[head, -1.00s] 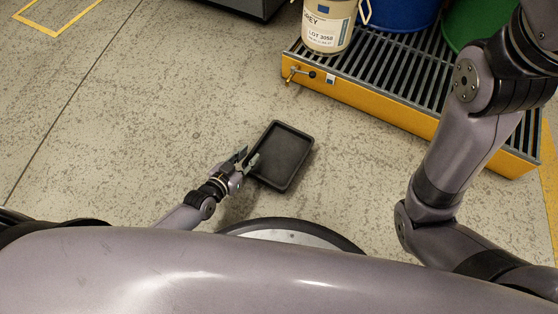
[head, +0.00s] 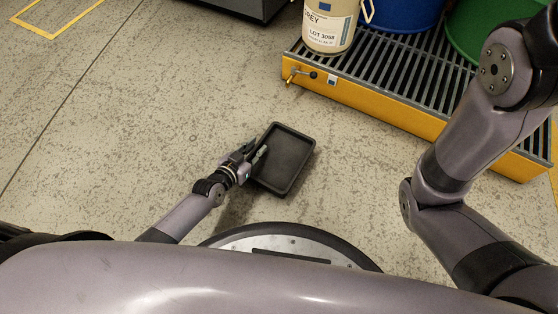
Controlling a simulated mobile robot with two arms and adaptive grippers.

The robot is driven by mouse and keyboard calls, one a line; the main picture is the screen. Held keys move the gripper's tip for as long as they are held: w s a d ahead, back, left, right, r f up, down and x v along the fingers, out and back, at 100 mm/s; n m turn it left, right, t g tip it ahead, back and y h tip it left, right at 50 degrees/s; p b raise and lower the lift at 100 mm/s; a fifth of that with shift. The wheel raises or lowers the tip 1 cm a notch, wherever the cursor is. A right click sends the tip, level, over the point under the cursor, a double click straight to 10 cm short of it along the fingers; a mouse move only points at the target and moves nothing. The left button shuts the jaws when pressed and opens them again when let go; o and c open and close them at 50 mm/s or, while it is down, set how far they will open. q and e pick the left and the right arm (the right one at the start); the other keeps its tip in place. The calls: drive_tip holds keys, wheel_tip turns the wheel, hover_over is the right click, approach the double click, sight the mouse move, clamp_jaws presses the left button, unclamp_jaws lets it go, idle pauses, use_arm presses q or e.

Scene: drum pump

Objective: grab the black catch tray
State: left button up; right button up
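The black catch tray (head: 286,160) is a shallow rectangular tray with a raised rim, lying on the concrete floor in the middle of the head view. My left gripper (head: 257,152) is at the tray's left rim. One finger overlaps the rim and the other shows just outside it. The view is too small to tell whether the fingers are closed on the rim or still apart. My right gripper is out of view; only my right arm's links show at the right.
A yellow spill pallet (head: 400,112) with a dark grating stands at the upper right, with a small brass tap at its left end. It carries a cream pail (head: 329,25), a blue drum (head: 403,14) and a green drum (head: 480,30). The floor left of the tray is clear.

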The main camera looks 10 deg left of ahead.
use_arm(q)
clamp_jaws()
idle(0.3)
drive_tip(key=shift+r, duration=0.1)
